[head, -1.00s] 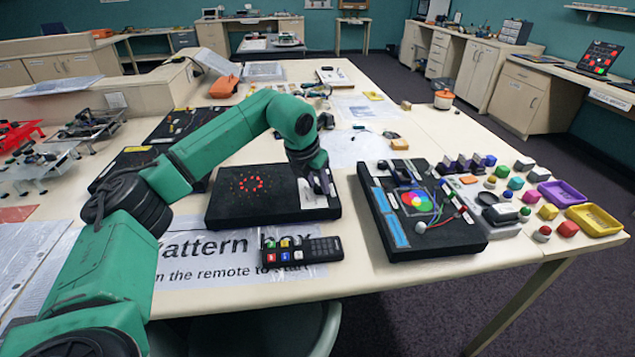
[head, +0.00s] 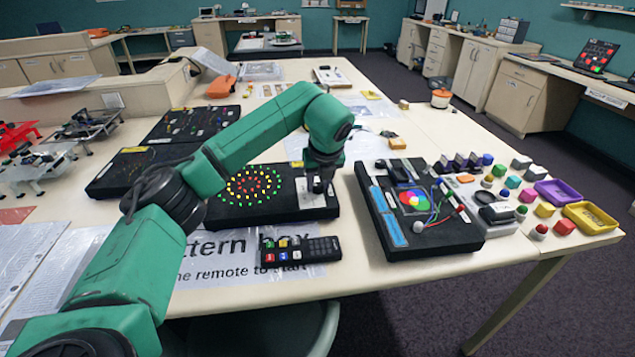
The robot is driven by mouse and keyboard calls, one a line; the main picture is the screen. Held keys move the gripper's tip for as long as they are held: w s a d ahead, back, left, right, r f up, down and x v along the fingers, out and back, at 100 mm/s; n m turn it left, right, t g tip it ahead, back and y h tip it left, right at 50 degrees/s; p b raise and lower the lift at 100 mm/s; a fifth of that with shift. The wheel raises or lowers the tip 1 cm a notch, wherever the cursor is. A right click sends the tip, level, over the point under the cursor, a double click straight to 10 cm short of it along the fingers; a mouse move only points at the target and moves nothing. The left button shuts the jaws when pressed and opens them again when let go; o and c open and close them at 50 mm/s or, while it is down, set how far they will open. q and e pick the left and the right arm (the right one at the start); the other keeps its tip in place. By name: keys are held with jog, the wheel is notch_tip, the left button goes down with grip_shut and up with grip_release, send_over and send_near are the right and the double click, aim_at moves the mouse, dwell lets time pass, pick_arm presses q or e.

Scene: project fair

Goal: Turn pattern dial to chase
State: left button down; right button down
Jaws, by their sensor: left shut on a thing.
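The pattern box (head: 285,214) is a flat black box on the table in the middle of the view. Rings of lit red, yellow and green lights (head: 252,185) show on its left part. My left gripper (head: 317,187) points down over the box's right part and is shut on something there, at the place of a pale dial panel. The pattern dial itself and its setting are hidden by the gripper. My right gripper is not in view.
A black remote (head: 300,250) lies in front of the box on a printed sheet (head: 225,270). A black board with a colour wheel (head: 440,235) stands to the right. Several coloured blocks and a yellow tray (head: 592,218) lie farther right.

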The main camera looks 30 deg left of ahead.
pick_arm(q)
jog(key=n, duration=0.2)
jog(key=n+g+y, duration=0.1)
jog(key=n, duration=0.1)
jog(key=shift+w+d+r+n, duration=0.1)
jog(key=shift+w+d+n, duration=0.1)
jog(key=shift+n, duration=0.1)
jog(key=shift+w+n+g+p, duration=0.15)
jog(key=shift+n+g+p, duration=0.6)
jog(key=shift+n, duration=1.05)
jog(key=shift+g, duration=0.25)
jog(key=c, duration=0.5)
grip_release()
jog(key=shift+y, duration=0.3)
